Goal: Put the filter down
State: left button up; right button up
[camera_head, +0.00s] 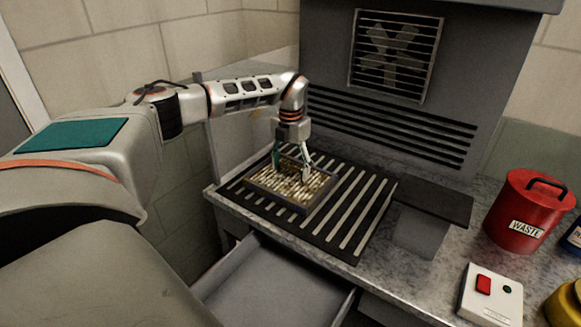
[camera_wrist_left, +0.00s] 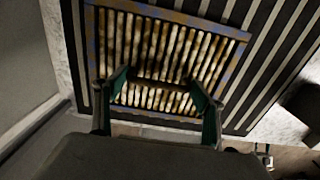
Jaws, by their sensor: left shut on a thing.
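The filter (camera_head: 267,188) is a flat rectangular panel with a dark frame and dirty tan, stained pleats. It lies on or just above the black-and-silver slatted grate (camera_head: 345,215) on the bench; I cannot tell whether it touches. My left gripper (camera_head: 293,172) reaches down onto it from above and is shut on it. In the left wrist view, the filter (camera_wrist_left: 206,61) fills the upper middle, and the green-padded fingers (camera_wrist_left: 160,92) stand either side of a thin bar across its pleats. My right gripper is not in view.
An open drawer (camera_head: 262,285) juts out below the bench front. A red waste bin (camera_head: 525,215) and a white switch box (camera_head: 491,296) with a red button stand at the right. A grey cabinet with a vent grille (camera_head: 395,55) rises behind. The grate's right part is clear.

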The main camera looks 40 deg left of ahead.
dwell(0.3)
pick_arm(q)
jog(key=o, duration=1.8)
jog(key=shift+f, duration=0.1)
jog(key=shift+o, duration=0.2)
notch_tip(320, 180, up, 12)
